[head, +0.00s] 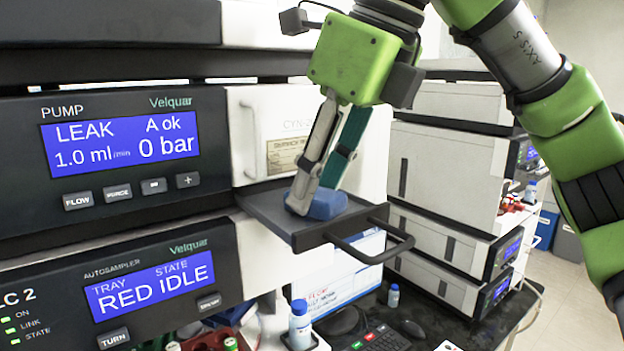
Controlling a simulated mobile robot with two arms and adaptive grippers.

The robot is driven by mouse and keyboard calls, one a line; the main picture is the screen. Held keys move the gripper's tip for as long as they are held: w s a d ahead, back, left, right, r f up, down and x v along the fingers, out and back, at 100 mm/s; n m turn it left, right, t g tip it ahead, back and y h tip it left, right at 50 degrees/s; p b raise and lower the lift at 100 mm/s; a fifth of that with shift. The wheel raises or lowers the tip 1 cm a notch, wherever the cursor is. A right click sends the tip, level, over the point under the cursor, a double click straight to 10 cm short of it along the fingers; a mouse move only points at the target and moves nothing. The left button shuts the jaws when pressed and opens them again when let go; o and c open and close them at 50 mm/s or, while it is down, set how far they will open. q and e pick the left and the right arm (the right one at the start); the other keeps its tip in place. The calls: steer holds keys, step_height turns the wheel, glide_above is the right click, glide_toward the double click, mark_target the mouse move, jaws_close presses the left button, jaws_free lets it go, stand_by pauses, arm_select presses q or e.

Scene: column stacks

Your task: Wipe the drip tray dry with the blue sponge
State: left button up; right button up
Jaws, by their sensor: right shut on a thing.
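The blue sponge (327,205) is held between the fingertips of my right gripper (312,200), which is shut on it. The sponge is down at the drip tray (273,219), toward its right end, and appears to touch its floor. The drip tray is dark grey and sticks out from under the white panel of the pump unit, with a handle (375,250) at its right front. Any liquid on the tray is too small to make out. My left gripper is not in view.
The pump display (120,143) reads LEAK and 0 bar. Below it the autosampler display (150,284) reads RED IDLE. More instrument stacks (450,165) stand at right.

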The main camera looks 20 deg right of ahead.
steer(key=shift+w+d, duration=0.2)
steer(key=shift+d, duration=0.4)
steer(key=shift+s+a, duration=0.25)
steer(key=shift+a, duration=0.4)
steer(key=shift+s+a, duration=0.2)
steer(key=shift+a, duration=0.45)
steer(key=shift+w+d+f, duration=0.1)
steer(key=shift+w+d, duration=0.1)
steer(key=shift+d, duration=0.45)
steer(key=shift+w+d, duration=0.2)
steer(key=shift+d, duration=0.4)
steer(key=shift+s+a, duration=0.35)
steer(key=shift+a, duration=0.45)
steer(key=shift+a+p, duration=0.3)
steer(key=shift+w+d+r, duration=0.15)
steer(key=shift+d+r, duration=0.05)
steer(key=shift+d, duration=0.05)
steer(key=shift+w+d+p, duration=0.3)
steer(key=shift+d, duration=0.65)
steer(key=shift+s+a+f, duration=0.1)
steer(key=shift+s+a, duration=0.15)
steer(key=shift+a, duration=0.5)
steer(key=shift+s+a, duration=0.25)
steer(key=shift+a, duration=0.45)
steer(key=shift+d, duration=0.1)
